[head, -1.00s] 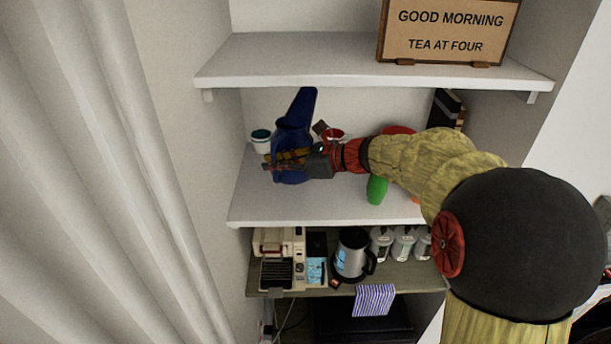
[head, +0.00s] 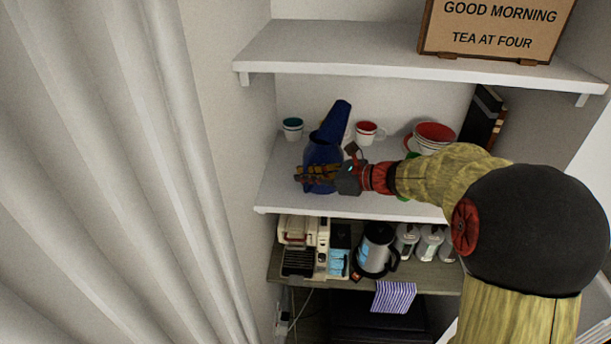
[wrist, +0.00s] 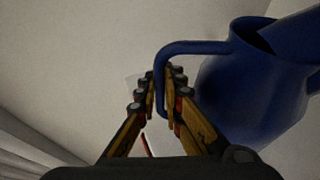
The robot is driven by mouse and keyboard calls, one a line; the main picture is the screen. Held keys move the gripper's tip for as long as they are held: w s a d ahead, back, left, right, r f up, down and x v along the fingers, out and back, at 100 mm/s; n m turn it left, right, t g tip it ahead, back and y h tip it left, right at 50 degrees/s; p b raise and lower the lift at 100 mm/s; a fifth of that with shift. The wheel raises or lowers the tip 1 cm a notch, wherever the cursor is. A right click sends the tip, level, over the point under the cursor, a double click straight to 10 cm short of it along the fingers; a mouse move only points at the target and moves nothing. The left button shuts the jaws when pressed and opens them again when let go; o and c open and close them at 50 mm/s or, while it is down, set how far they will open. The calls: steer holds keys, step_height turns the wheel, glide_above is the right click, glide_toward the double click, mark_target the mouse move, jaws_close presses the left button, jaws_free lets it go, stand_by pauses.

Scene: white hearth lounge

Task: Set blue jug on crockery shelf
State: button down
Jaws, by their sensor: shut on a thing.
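The blue jug (head: 322,160) is upright, with its tall blue spout or lid part leaning up to the right. In the head view it shows against the middle shelf, the crockery shelf (head: 275,190), near its front left part. I cannot tell whether its base touches the shelf. My gripper (head: 308,174) comes in from the right and is shut on the jug's handle. In the wrist view the jug body (wrist: 250,95) is right of my fingers (wrist: 163,85), and the handle (wrist: 190,48) runs down between them.
On the crockery shelf are a teal-rimmed cup (head: 292,129), a red-lined cup (head: 366,133), red and white bowls (head: 433,137) and dark books (head: 483,118). An upper shelf (head: 330,55) with a sign is above. Below stand a coffee machine (head: 300,245) and kettle (head: 375,250).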

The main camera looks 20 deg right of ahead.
steer(key=c, duration=1.9)
jaws_free()
steer(key=shift+f, duration=0.1)
